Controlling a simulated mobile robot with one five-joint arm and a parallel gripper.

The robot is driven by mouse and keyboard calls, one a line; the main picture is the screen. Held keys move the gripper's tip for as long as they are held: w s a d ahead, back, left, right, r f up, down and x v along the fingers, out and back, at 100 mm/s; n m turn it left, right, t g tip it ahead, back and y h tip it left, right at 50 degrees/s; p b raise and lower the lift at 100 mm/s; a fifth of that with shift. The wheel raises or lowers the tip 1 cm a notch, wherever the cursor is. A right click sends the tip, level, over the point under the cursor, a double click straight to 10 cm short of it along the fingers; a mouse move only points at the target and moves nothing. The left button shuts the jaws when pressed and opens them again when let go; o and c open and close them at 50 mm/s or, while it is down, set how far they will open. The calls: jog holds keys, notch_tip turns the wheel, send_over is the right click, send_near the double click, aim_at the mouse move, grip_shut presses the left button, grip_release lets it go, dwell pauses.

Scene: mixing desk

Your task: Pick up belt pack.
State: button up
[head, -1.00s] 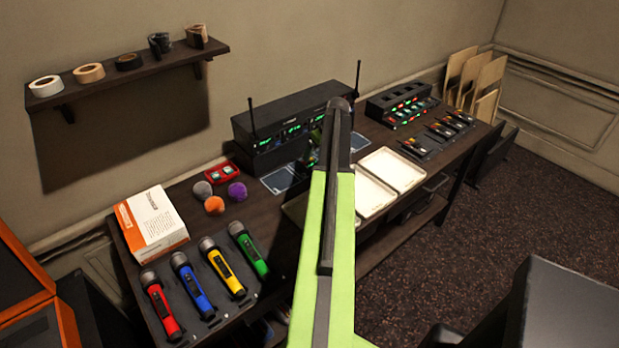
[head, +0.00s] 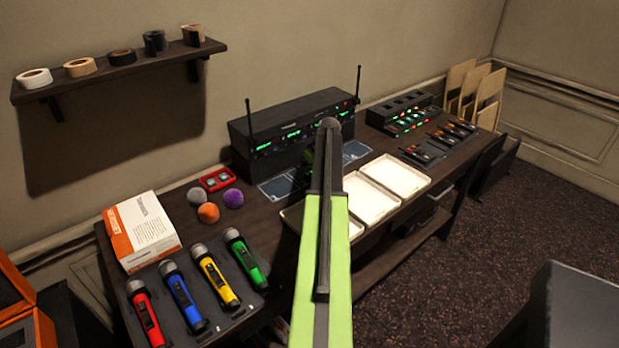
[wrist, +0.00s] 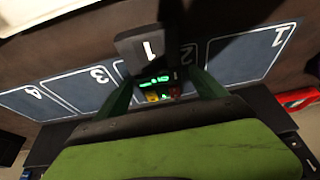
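My gripper (wrist: 160,84) shows in the wrist view with its two dark green fingers on either side of a dark belt pack (wrist: 141,47). The pack bears a white "1" and has a lit green display with yellow and red spots below it. The fingers appear shut on its sides, and it looks held above the desk; the exact contact is hard to see. In the head view my green arm hides most of the gripper and pack.
Numbered blue pads (wrist: 95,78) lie on the desk before the black receiver rack (head: 290,135), which has two upright antennas. Several coloured microphones (head: 217,283), foam balls and a white-orange box (head: 142,230) are at left.

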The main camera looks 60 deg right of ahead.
jog(key=c, duration=1.5)
jog(key=shift+r, duration=0.1)
notch_tip(320, 180, up, 4)
jog(key=p, duration=0.4)
jog(key=shift+r, duration=0.15)
jog(key=s+d+r+p, duration=0.2)
jog(key=s, duration=0.1)
jog(key=s+d+r+p, duration=0.2)
jog(key=s, duration=0.1)
jog(key=s+d+r+p, duration=0.2)
jog(key=s+p, duration=0.1)
jog(key=s, duration=0.1)
jog(key=shift+d+r, duration=0.1)
jog(key=shift+r, duration=0.15)
